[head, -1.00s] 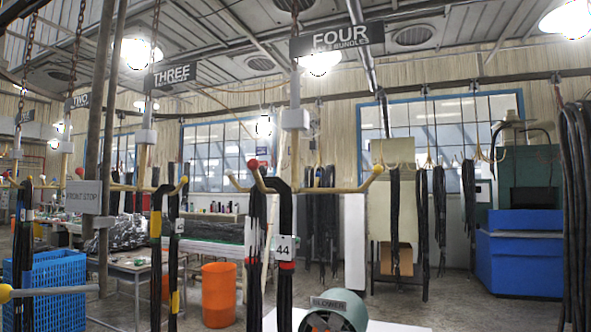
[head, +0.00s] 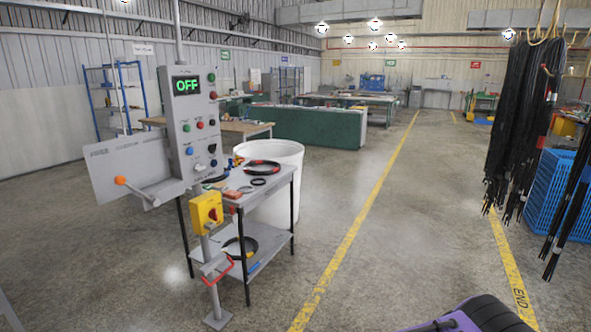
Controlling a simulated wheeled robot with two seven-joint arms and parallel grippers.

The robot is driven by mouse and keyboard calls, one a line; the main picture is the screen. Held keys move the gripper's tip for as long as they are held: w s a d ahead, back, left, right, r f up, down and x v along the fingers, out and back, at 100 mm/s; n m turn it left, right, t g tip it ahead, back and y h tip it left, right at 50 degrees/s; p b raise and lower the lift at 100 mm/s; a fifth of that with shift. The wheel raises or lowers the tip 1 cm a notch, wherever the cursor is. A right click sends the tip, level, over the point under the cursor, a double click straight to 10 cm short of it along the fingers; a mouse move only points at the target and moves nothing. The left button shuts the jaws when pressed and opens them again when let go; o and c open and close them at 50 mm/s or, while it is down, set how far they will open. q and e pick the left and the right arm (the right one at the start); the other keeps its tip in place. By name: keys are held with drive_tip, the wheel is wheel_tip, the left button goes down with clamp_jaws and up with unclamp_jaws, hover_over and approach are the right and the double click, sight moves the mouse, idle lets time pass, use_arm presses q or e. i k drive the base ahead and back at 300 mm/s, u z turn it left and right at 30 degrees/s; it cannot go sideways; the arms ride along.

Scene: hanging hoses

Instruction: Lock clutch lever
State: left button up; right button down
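A grey control post stands at the left, with a control panel (head: 193,122) whose screen reads OFF in green. A lever with an orange knob (head: 120,180) sticks out to the left, in front of a grey plate (head: 128,170). Lower on the post are a yellow switch box (head: 206,213) with a red knob and a red bent handle (head: 217,271). No label shows which of these is the clutch lever, and I cannot tell if either is locked. Neither gripper's fingers are in view.
A small grey table (head: 262,187) with dark coiled hoses stands beside the post, before a white bin (head: 268,157). Black hoses (head: 518,115) hang at the right near a blue crate (head: 553,190). Open floor lies between yellow lines in the middle.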

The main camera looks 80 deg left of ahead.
sight(120, 180)
drive_tip(key=u, duration=3.05)
drive_tip(key=k, duration=1.35)
drive_tip(key=z, duration=0.25)
drive_tip(key=i, duration=0.35)
drive_tip(key=u, duration=1)
drive_tip(key=i, duration=1.65)
drive_tip(key=z, duration=0.8)
